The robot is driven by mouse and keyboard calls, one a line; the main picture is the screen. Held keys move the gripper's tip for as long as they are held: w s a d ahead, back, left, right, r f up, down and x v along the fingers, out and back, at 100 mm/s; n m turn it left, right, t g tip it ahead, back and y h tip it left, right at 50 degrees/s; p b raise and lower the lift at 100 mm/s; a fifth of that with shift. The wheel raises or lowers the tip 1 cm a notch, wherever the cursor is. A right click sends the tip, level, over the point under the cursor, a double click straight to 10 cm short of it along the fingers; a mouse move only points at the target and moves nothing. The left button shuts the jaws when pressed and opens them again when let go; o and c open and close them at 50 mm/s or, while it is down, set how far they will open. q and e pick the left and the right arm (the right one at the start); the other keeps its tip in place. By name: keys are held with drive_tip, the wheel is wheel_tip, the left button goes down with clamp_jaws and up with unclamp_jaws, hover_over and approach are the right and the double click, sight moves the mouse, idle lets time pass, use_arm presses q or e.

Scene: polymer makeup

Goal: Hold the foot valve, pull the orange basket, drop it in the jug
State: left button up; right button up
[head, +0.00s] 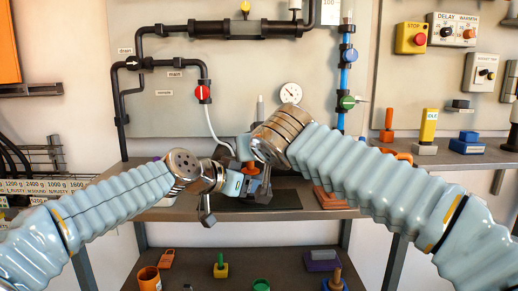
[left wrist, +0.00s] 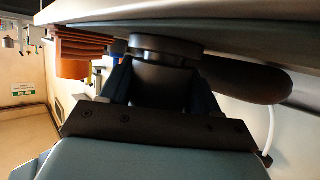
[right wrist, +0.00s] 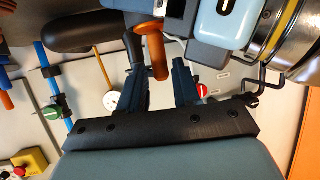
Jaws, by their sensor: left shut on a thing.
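My left gripper (head: 246,185) is shut on the black foot valve (left wrist: 160,80), whose round body fills the space between its fingers in the left wrist view. The orange basket (head: 251,168) shows as a small orange piece beside the left gripper. In the right wrist view the basket (right wrist: 155,50) is a slim orange piece next to a black rod. My right gripper (right wrist: 156,80) is open, with the basket's end between its fingers and gaps showing around it. In the head view the right wrist hides most of this gripper. I cannot tell which vessel is the jug.
An orange cup (head: 149,278) and several small items stand on the lower shelf. Black and blue pipes (head: 344,75) line the back panel. Both wrists are close together.

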sight(250, 169)
drive_tip(key=shift+x, duration=1.6)
drive_tip(key=shift+c, duration=0.3)
clamp_jaws()
drive_tip(key=shift+r, duration=0.75)
drive_tip(key=shift+r, duration=3)
use_arm(q)
drive_tip(key=o, duration=1.2)
drive_tip(key=shift+o, duration=0.2)
